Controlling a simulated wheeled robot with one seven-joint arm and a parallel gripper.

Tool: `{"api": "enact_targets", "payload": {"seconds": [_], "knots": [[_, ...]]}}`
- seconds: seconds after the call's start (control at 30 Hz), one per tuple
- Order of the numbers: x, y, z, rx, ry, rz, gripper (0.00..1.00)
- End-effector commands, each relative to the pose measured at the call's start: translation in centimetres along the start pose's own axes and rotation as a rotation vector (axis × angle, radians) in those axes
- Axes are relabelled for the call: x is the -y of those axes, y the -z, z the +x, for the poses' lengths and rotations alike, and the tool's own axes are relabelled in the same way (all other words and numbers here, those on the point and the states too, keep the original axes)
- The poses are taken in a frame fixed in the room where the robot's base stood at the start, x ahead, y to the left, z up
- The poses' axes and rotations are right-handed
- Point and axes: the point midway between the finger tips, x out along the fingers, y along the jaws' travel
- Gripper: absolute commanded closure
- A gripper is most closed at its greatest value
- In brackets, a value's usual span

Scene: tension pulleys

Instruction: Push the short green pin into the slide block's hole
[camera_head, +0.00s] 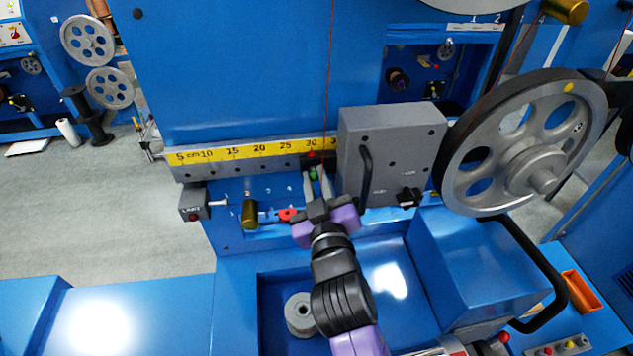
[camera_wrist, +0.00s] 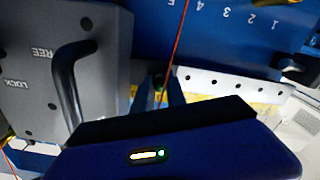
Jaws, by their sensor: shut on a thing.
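The short green pin (camera_head: 313,174) shows as a small bright green spot between the fingertips of my gripper (camera_head: 317,183) in the head view. My gripper is shut on it, just below the ruler rail. A dark block with a red mark (camera_head: 312,156), which looks like the slide block, sits on the rail directly above the pin. Its hole cannot be made out, and I cannot tell whether the pin touches it. In the wrist view my gripper's fingers (camera_wrist: 158,92) point at a small dark part; the pin is not clearly visible there.
A grey housing (camera_head: 390,150) with a black handle stands close to the right of my gripper; its FREE and LOCK labels show in the wrist view. A brass cylinder (camera_head: 249,213) and red knob (camera_head: 286,214) are left. A large wheel (camera_head: 520,145) stands right.

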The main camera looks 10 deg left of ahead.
Motion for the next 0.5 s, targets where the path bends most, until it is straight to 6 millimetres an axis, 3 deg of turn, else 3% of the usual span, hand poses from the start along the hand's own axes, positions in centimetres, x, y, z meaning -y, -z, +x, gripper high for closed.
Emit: {"api": "enact_targets", "payload": {"seconds": [0.5], "knots": [[0.05,-0.06,0.6,0.0,0.0,0.0,1.0]]}}
